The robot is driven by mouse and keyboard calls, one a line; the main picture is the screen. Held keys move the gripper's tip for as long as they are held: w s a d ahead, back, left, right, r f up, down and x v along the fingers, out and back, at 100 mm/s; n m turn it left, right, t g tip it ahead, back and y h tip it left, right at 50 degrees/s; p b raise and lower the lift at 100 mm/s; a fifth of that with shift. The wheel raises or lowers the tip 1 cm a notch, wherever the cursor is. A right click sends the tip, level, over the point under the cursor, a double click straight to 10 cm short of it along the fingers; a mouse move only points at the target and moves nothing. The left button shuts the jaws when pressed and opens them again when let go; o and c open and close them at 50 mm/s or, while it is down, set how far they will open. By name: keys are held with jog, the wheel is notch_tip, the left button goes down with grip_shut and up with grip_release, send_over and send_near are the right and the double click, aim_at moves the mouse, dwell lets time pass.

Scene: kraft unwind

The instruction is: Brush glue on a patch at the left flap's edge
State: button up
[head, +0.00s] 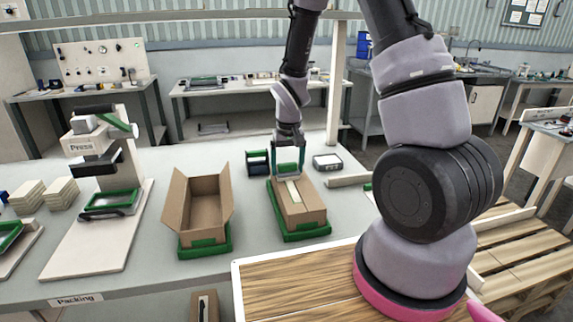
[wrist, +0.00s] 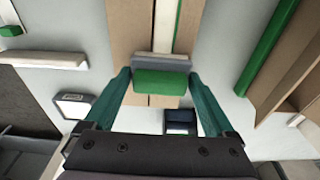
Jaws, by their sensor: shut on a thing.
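My gripper (head: 287,170) is over the far end of a closed cardboard carton (head: 312,208), which sits in a green tray (head: 306,232). In the wrist view my gripper (wrist: 161,90) is shut on a green block with a grey edge (wrist: 160,82). The block is at the carton top (wrist: 126,35); I cannot tell whether it touches. A pale strip (head: 293,190) runs along the carton's top seam. An open carton (head: 205,205) with raised flaps stands to the left in another green tray (head: 204,249); its left flap (head: 177,196) leans outward. I cannot make out a glue patch or bristles.
A press (head: 97,150) on a pale board stands at the left, beside stacked flat pieces (head: 60,193). A dark bin (head: 258,163) and a small white-topped box (head: 327,162) are behind the closed carton. Bare bench lies between the two cartons.

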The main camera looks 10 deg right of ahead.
jog(key=shift+s+f, duration=0.1)
jog(key=shift+s, duration=1.1)
jog(key=shift+s+r, duration=0.2)
jog(key=shift+s, duration=1.3)
jog(key=shift+s+f, duration=0.15)
jog(key=shift+s, duration=1.45)
jog(key=shift+s+a, duration=0.1)
jog(key=shift+s, duration=1.4)
jog(key=shift+w, duration=7.35)
notch_tip(320, 180, up, 6)
